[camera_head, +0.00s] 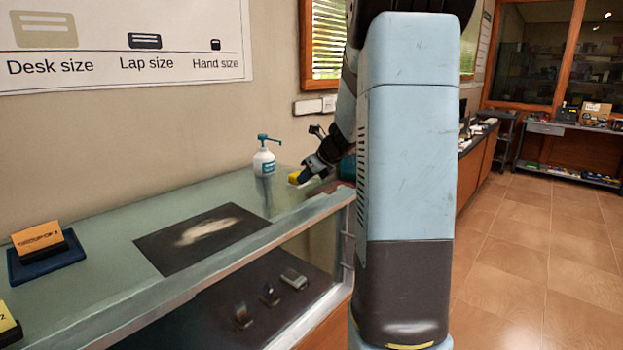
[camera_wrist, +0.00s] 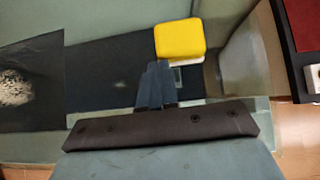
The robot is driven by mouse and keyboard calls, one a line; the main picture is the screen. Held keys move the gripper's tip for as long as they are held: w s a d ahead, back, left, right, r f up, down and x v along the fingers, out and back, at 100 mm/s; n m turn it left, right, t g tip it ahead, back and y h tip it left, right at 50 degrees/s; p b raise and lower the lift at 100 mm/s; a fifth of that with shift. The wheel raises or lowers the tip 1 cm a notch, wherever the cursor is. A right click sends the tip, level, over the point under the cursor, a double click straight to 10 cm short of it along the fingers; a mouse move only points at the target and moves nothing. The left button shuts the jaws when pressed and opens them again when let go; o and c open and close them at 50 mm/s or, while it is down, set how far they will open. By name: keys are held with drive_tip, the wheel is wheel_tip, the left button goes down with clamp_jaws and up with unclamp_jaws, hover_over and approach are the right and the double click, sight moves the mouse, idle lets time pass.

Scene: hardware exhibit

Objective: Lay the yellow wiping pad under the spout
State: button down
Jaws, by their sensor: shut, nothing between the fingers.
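The yellow wiping pad (camera_head: 294,177) lies on the glass counter top in the head view, just right of the pump bottle. In the wrist view the pad (camera_wrist: 180,38) shows its yellow top and a pale layer below, just beyond my fingertips. The white bottle (camera_head: 264,164) stands upright with a teal pump, and its spout (camera_head: 277,142) points right. The bottle is not in the wrist view. My gripper (camera_head: 303,178) is beside the pad, and its fingers (camera_wrist: 159,68) are together and empty. Whether they touch the pad is unclear.
A dark sheet (camera_head: 160,248) with a pale patch lies on the counter (camera_head: 100,229) left of the bottle. A navy stand (camera_head: 38,268) with an orange sign is farther left. Small items sit inside the glass case below. The wall is close behind.

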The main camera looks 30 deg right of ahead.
sight(287, 186)
drive_tip(key=shift+w, duration=0.1)
drive_tip(key=w+a, duration=0.1)
drive_tip(key=w, duration=0.1)
drive_tip(key=w+a, duration=0.1)
drive_tip(key=w, duration=0.2)
drive_tip(key=w+a, duration=0.1)
drive_tip(key=w, duration=0.1)
drive_tip(key=shift+w, duration=0.2)
drive_tip(key=shift+s+d, duration=0.1)
